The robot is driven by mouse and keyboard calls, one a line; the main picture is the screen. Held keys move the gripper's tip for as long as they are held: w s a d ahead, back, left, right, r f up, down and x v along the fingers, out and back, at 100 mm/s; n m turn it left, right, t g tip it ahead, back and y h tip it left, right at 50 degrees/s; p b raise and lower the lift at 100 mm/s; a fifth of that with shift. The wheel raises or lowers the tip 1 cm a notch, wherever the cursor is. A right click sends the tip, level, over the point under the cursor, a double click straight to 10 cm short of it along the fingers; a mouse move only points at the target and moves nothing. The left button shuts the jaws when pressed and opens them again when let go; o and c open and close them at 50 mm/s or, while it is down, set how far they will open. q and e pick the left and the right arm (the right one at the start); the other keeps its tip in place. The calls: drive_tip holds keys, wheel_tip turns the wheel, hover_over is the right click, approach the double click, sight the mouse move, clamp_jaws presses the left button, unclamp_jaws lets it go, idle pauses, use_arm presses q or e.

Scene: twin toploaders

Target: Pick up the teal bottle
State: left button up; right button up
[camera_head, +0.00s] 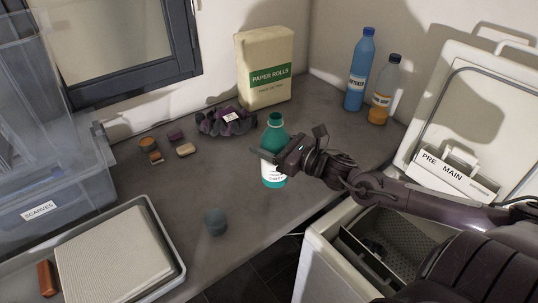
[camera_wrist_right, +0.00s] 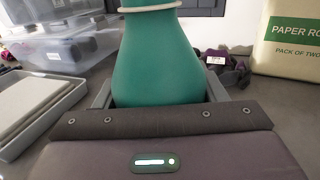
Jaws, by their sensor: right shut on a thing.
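The teal bottle (camera_head: 275,134) stands upright on the grey counter, with a white label on its lower part. It fills the middle of the right wrist view (camera_wrist_right: 157,60), where a pale ring circles its neck. My right gripper (camera_head: 268,155) reaches in from the right and is shut on the bottle's body, one finger on each side. The gripper hides part of the bottle's middle, and I cannot tell whether its base touches the counter. My left gripper is in neither view.
A small dark teal cylinder (camera_head: 215,222) stands on the counter in front. Behind are a purple scrunched item (camera_head: 226,121), small blocks (camera_head: 185,150) and a paper rolls pack (camera_head: 265,68). A blue bottle (camera_head: 359,70) and an orange-filled bottle (camera_head: 384,90) stand back right. An open toploader (camera_head: 318,262) is at right.

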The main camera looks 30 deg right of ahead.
use_arm(q)
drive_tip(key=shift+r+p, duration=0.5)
drive_tip(key=shift+p, duration=0.05)
use_arm(e)
wheel_tip(320, 180, up, 15)
idle(1.0)
drive_tip(key=shift+a+f, duration=0.1)
use_arm(q)
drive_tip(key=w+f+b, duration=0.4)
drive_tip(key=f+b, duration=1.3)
drive_tip(key=b, duration=0.2)
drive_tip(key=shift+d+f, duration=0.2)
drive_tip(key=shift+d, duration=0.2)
use_arm(e)
drive_tip(key=s+a+f+n+g+y, duration=0.4)
drive_tip(key=s+a+f, duration=0.3)
drive_tip(key=a, duration=0.4)
drive_tip(key=s+a+f+n+g+y, duration=0.4)
drive_tip(key=s+a+f, duration=0.3)
drive_tip(key=a+f, duration=0.3)
drive_tip(key=shift+s+a+g+y, duration=0.15)
drive_tip(key=shift+a+g+y, duration=0.25)
drive_tip(key=shift+a+y, duration=0.15)
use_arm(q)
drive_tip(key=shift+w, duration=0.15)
use_arm(e)
drive_tip(key=shift+f, duration=0.15)
